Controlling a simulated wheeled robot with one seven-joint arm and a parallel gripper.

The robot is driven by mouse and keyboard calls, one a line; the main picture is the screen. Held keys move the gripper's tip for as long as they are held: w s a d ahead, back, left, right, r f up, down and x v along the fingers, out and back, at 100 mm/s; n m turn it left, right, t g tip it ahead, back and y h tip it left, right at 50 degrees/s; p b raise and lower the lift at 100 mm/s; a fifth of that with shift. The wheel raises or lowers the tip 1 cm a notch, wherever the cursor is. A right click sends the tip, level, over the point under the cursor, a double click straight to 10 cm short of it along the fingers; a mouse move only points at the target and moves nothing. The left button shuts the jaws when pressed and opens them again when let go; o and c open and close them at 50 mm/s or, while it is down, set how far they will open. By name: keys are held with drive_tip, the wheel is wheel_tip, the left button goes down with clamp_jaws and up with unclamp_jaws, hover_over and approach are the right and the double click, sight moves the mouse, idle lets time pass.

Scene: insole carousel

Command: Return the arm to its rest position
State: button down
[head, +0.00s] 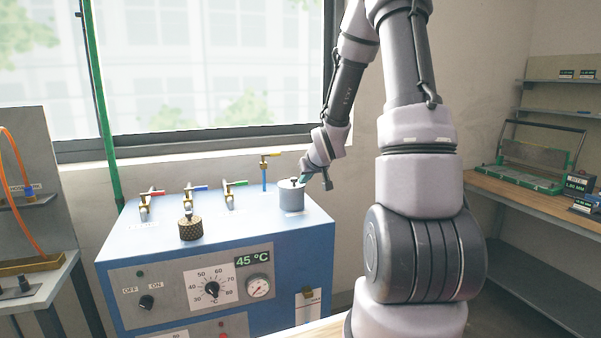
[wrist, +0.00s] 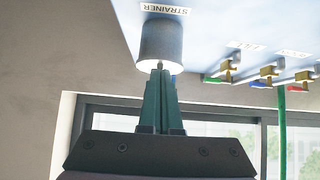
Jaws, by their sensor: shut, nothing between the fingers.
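My arm reaches over the blue machine (head: 236,222) from the right. My gripper (head: 302,180) is shut and empty, its fingertips close to the top of the grey strainer cylinder (head: 291,199) at the machine's right end. In the wrist view my green fingers (wrist: 160,72) are together and point at the strainer cylinder (wrist: 161,42), beside its "STRAINER" label (wrist: 166,9). That view is upside down. I cannot tell whether the fingertips touch the small knob there.
A window (head: 210,70) is behind. A wooden bench with a green tray (head: 530,170) is at right, another bench (head: 40,285) at left.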

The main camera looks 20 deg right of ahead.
drive_tip(key=s+a+r+m+g, duration=0.15)
drive_tip(key=s+a+r, duration=0.25)
drive_tip(key=s+r, duration=0.9)
drive_tip(key=s+a+r+m, duration=0.1)
drive_tip(key=s+r, duration=0.2)
drive_tip(key=s, duration=0.2)
drive_tip(key=s+a+r+g+y, duration=0.1)
drive_tip(key=s+a+r, duration=0.1)
drive_tip(key=s, duration=0.4)
drive_tip(key=s+a+r+m+y, duration=0.1)
drive_tip(key=s+a+r, duration=0.1)
drive_tip(key=s, duration=0.3)
drive_tip(key=shift+s+a+r+m, duration=0.15)
drive_tip(key=shift+s+r+m, duration=0.2)
drive_tip(key=shift+r, duration=0.45)
